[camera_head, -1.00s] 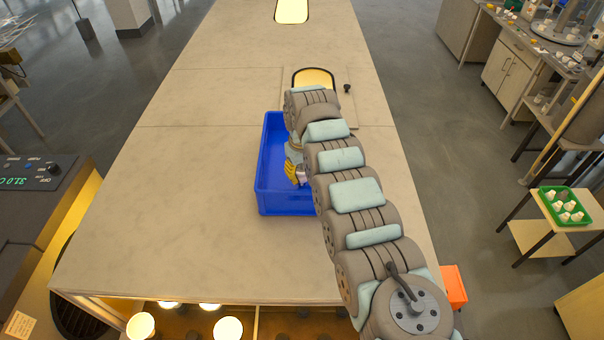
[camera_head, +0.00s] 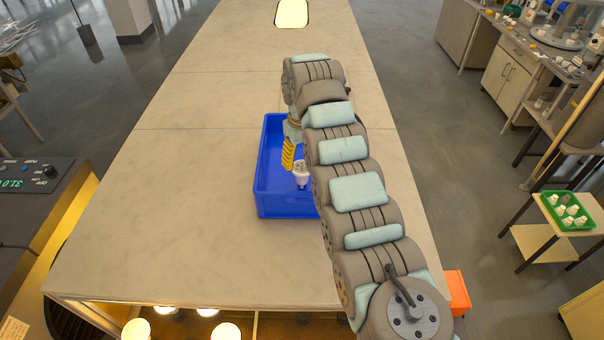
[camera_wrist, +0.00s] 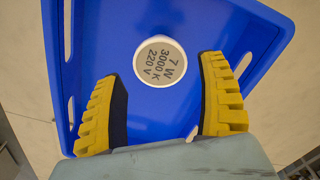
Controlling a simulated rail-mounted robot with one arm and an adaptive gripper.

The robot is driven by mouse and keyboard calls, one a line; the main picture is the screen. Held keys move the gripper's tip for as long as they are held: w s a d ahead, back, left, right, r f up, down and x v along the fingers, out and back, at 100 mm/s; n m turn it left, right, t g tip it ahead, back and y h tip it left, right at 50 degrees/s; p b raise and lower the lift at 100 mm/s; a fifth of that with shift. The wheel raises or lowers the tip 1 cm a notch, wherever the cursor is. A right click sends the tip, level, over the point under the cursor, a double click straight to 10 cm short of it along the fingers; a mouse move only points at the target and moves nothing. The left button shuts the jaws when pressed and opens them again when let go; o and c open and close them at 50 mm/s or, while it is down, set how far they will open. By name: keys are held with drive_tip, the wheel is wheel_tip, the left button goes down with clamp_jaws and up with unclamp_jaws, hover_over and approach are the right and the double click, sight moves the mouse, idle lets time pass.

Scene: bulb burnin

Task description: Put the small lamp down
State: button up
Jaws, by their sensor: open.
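The small lamp (camera_head: 301,174) is a white bulb standing in the blue crate (camera_head: 287,205) on the table. The wrist view shows it from above as a round white end (camera_wrist: 161,61) with a grey label reading 7 W, 3000 K, 220 V. My gripper (camera_head: 290,156) is over the crate, partly hidden by my arm. In the wrist view, my gripper's yellow fingers (camera_wrist: 160,95) are spread wide apart, with the lamp beyond their tips and touching neither. The blue crate's floor (camera_wrist: 165,115) shows around the lamp.
The table (camera_head: 180,190) is clear to the left of the crate. Lit bulbs (camera_head: 226,331) show below its front edge. An orange box (camera_head: 457,292) is at the right edge. A green tray (camera_head: 566,210) of white pieces stands on a side stand.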

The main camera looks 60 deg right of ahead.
drive_tip(key=shift+r+b, duration=0.55)
drive_tip(key=shift+r, duration=1.95)
